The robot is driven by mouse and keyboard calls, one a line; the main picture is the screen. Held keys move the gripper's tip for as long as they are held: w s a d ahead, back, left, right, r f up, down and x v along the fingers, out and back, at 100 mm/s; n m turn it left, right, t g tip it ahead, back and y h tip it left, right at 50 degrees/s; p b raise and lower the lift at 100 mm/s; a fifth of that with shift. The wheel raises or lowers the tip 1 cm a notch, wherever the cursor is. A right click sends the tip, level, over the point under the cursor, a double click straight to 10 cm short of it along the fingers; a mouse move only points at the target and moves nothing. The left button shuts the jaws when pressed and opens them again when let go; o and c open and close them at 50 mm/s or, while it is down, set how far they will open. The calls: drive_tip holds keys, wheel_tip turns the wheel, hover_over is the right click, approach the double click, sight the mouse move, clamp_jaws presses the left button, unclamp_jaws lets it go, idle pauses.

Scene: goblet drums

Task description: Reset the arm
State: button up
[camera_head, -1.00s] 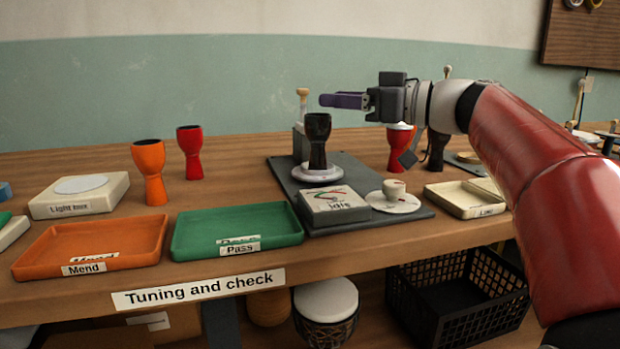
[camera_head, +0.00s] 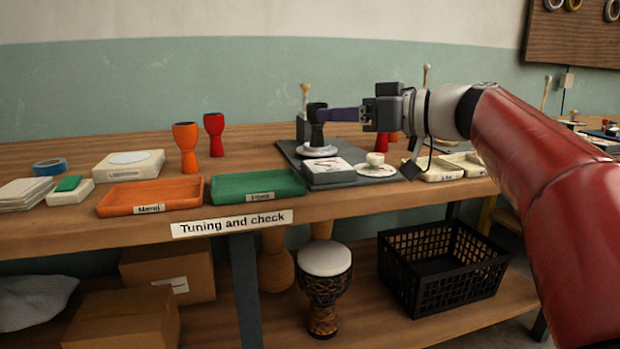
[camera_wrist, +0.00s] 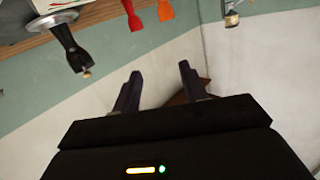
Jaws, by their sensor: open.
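My gripper (camera_head: 338,114) reaches in from the right in the head view, its purple fingers pointing left. In that view the fingers overlap the top of the black goblet drum (camera_head: 316,134), which stands on a round white plate on the dark mat. In the wrist view my gripper (camera_wrist: 158,85) is open, with nothing between its two fingers. The black drum (camera_wrist: 68,45) shows there at the upper left, apart from the fingers.
An orange drum (camera_head: 187,148) and a red drum (camera_head: 214,135) stand at the back left. The orange Mend tray (camera_head: 110,203) and green Pass tray (camera_head: 220,190) are empty near the front edge. A black crate (camera_head: 440,262) sits on the lower shelf.

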drive_tip(key=s+d+f+m+g+h+p, duration=0.1)
drive_tip(key=s+d+f+m+h+p, duration=0.1)
drive_tip(key=s+f+h, duration=0.3)
drive_tip(key=s+d+f+m+g+h+p, duration=0.1)
drive_tip(key=s+d+f+m+h, duration=0.3)
drive_tip(key=s+f, duration=0.7)
drive_tip(key=s+d+f+m+h+p, duration=0.3)
drive_tip(key=s+f, duration=0.6)
drive_tip(key=f, duration=0.3)
drive_tip(key=d+m+h, duration=0.1)
drive_tip(key=m+h, duration=0.1)
drive_tip(key=shift+g+h, duration=0.3)
drive_tip(key=shift+g, duration=0.1)
drive_tip(key=shift+w+d+r, duration=0.1)
idle(0.8)
